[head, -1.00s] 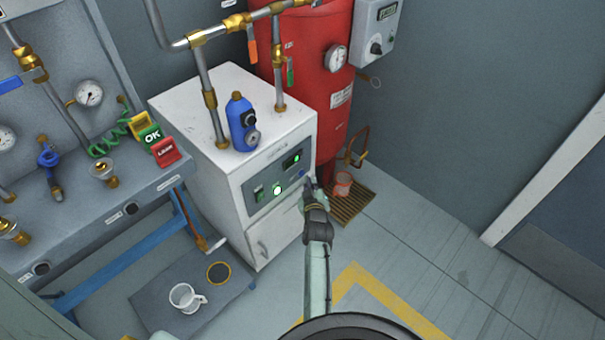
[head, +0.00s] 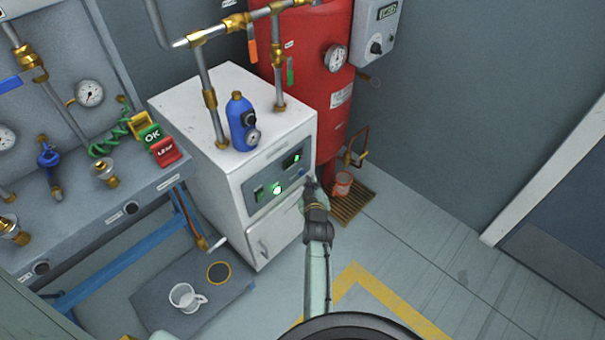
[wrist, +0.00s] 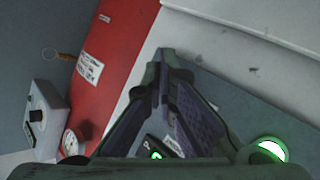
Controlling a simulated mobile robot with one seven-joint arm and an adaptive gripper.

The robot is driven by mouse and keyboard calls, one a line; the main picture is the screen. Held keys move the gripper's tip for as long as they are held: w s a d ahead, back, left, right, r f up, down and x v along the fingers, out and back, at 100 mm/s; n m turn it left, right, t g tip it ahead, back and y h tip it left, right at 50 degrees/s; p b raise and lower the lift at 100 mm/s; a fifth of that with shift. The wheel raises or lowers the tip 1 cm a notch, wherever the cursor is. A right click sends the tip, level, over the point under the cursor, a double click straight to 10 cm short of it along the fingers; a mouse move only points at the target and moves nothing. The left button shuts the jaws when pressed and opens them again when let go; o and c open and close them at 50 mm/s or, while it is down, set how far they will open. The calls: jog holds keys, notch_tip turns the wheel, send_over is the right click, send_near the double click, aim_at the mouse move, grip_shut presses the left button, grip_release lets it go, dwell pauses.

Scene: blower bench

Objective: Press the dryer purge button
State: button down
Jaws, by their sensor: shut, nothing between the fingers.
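The dryer is a white cabinet (head: 192,128) with a dark control panel (head: 268,187) on its front. The panel has a round lit button with a green ring (head: 277,190), a small blue button (head: 302,173), a green rocker switch (head: 259,195) and a small display (head: 292,159). I cannot read which is the purge button. My gripper (head: 309,183) is shut and empty, close to the panel's right end; contact cannot be told. In the wrist view the closed fingertips (wrist: 166,52) lie over the panel, with the green-ringed button (wrist: 270,151) at lower right.
A red tank (head: 322,100) stands behind the dryer. A blue bottle-like unit (head: 241,122) and brass-fitted pipes rise from the dryer's top. A bench (head: 75,240) with gauges stands at left. Open floor lies at right.

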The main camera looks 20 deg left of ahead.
jog(key=shift+a, duration=0.1)
jog(key=shift+w+a, duration=0.15)
jog(key=shift+a, duration=0.15)
jog(key=shift+w+a, duration=0.15)
jog(key=shift+a, duration=0.25)
dwell(0.8)
jog(key=shift+s+d, duration=0.3)
jog(key=shift+d, duration=0.45)
